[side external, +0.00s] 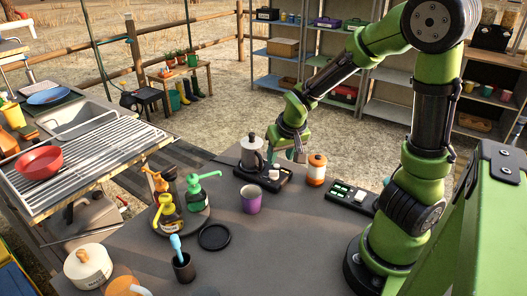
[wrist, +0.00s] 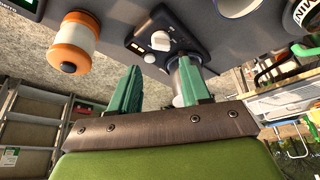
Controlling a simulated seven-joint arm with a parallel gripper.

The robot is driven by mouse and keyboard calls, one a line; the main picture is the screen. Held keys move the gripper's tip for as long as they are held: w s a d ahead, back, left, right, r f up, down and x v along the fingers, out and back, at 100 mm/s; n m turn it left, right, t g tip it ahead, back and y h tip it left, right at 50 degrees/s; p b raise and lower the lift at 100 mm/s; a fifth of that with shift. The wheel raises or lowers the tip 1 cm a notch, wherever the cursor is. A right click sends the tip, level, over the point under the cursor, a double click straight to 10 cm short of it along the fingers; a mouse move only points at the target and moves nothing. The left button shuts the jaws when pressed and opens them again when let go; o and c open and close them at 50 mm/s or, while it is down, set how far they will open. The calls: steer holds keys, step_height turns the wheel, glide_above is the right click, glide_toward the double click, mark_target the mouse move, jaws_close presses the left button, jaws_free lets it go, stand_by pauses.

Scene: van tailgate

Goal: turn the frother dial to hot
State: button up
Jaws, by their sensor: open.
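The frother is a black base (side external: 262,175) carrying a silver pot with a dark lid (side external: 251,148), on the dark tailgate surface. A pale dial (side external: 273,174) sits on the base's front part. The wrist view also shows the base (wrist: 190,28) and the whitish dial (wrist: 160,40) beyond my fingertips. My gripper (wrist: 160,66) is open, with nothing seen held. Its teal fingers are apart and point toward the base and dial. In the side view my gripper (side external: 298,155) is behind the base, right of the pot. The dial's markings are too small to read.
An orange-and-white jar (side external: 317,168) stands close right of the base. A purple cup (side external: 250,199) is in front. A black box with lit green parts (side external: 350,196) lies right. Pump bottles (side external: 170,215) stand left.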

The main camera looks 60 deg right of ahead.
steer(key=shift+m+h, duration=0.3)
steer(key=shift+m, duration=0.4)
steer(key=d, duration=0.2)
steer(key=d+r, duration=0.1)
steer(key=d, duration=0.2)
steer(key=shift+c, duration=0.3)
step_height(320, 180, up, 8)
steer(key=n+g+y, duration=0.3)
steer(key=n+g, duration=0.1)
steer(key=n, duration=1)
glide_above(274, 171)
step_height(274, 171, down, 16)
steer(key=shift+f, duration=0.1)
jaws_close()
